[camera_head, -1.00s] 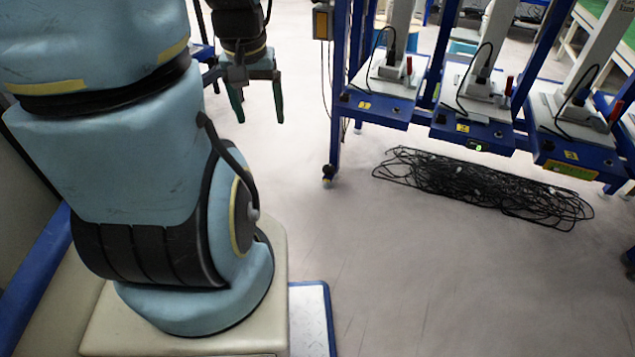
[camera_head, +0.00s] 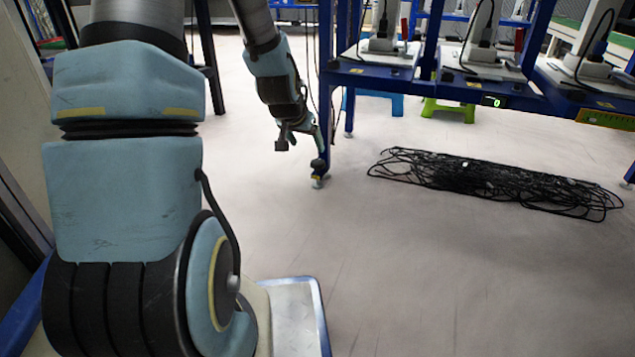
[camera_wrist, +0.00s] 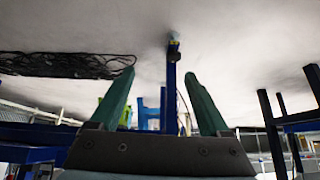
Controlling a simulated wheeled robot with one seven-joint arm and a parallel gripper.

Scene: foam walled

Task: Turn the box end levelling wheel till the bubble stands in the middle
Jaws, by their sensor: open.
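My gripper (camera_head: 319,144) is open and empty, low beside the near left leg of the blue frame (camera_head: 326,90). In the wrist view its two green fingers (camera_wrist: 160,74) are apart, with the blue leg showing between them and beyond. At the foot of that leg is a dark fitting with a yellow part and a pale wheel (camera_head: 318,172). The foot also shows in the wrist view (camera_wrist: 174,43), ahead of the fingertips and apart from them. Which part is the levelling wheel is too small to tell. I cannot make out a bubble; a small green-lit display (camera_head: 493,101) sits on the frame's front edge.
A heap of black cable (camera_head: 490,183) lies on the floor right of the leg. Blue and green stools (camera_head: 448,110) stand behind the frame. White devices (camera_head: 380,47) stand on its blue shelves. The pale floor in front is clear.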

